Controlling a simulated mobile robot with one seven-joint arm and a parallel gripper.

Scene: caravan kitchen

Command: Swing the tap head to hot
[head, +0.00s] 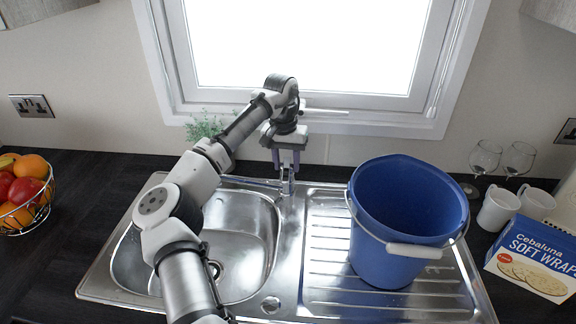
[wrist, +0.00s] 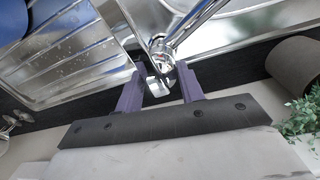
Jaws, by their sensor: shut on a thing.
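The chrome tap (head: 287,185) stands at the back of the steel sink, between the basin and the drainer. In the head view my gripper (head: 286,168) reaches down over it from above and hides most of its upper part. In the wrist view the tap head (wrist: 160,62) and a lever-like part (wrist: 160,86) sit between my two purple fingers. My gripper (wrist: 160,88) is shut on the tap's lever part. The spout runs up and to the right in the wrist view, over the basin. I cannot tell any hot or cold marking.
A blue bucket (head: 372,246) stands on the drainer (head: 322,262), right of the tap. The basin (head: 252,232) is empty. A green plant (head: 204,128) is behind the sink. Cups (head: 497,208), glasses and a wraps box (head: 532,258) are at right, a fruit basket (head: 46,208) at left.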

